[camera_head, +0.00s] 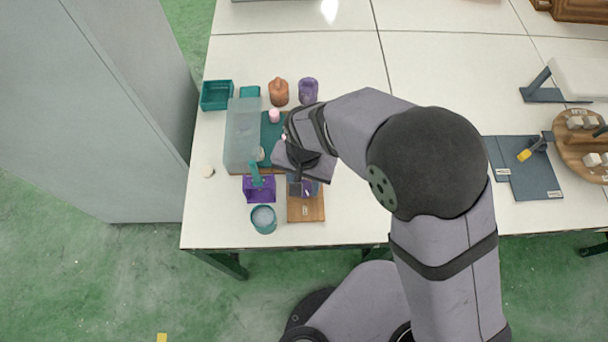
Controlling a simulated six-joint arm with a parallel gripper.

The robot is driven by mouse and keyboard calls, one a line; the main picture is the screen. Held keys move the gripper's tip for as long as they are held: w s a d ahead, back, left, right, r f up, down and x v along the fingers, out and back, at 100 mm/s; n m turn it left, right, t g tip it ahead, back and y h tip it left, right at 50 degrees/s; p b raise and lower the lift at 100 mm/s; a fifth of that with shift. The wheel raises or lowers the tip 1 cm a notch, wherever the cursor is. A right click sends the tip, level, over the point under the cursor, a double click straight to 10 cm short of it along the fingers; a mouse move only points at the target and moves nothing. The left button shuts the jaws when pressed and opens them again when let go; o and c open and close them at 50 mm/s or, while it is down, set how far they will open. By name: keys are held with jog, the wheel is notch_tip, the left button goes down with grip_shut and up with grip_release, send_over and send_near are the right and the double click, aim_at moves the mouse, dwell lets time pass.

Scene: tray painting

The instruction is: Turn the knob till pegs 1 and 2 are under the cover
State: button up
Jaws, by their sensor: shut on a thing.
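A grey, see-through cover (243,133) lies over the left part of a teal board (268,130). A pink peg (274,115) stands on the board just right of the cover's edge. A pale peg (261,155) shows at the cover's lower right edge. I cannot read any peg numbers, and my arm hides the board's right side. My gripper (301,190) points down over a wooden block (306,210) and is shut on a small purple thing (314,187), seemingly the knob, mostly hidden by the gripper.
A purple box (259,192) with a teal-handled tool and a teal cup (263,219) stand close left of my gripper. A teal bin (217,95), an orange jug (278,92) and a purple cup (308,90) stand behind. The table's front edge is near.

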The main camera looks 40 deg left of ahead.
jog(key=m, duration=0.4)
jog(key=shift+m+p, duration=0.35)
jog(key=shift+m, duration=0.05)
dwell(0.4)
jog(key=o, duration=1.1)
jog(key=shift+c, duration=0.2)
jog(key=shift+r+b, duration=0.65)
jog(key=shift+r, duration=3.05)
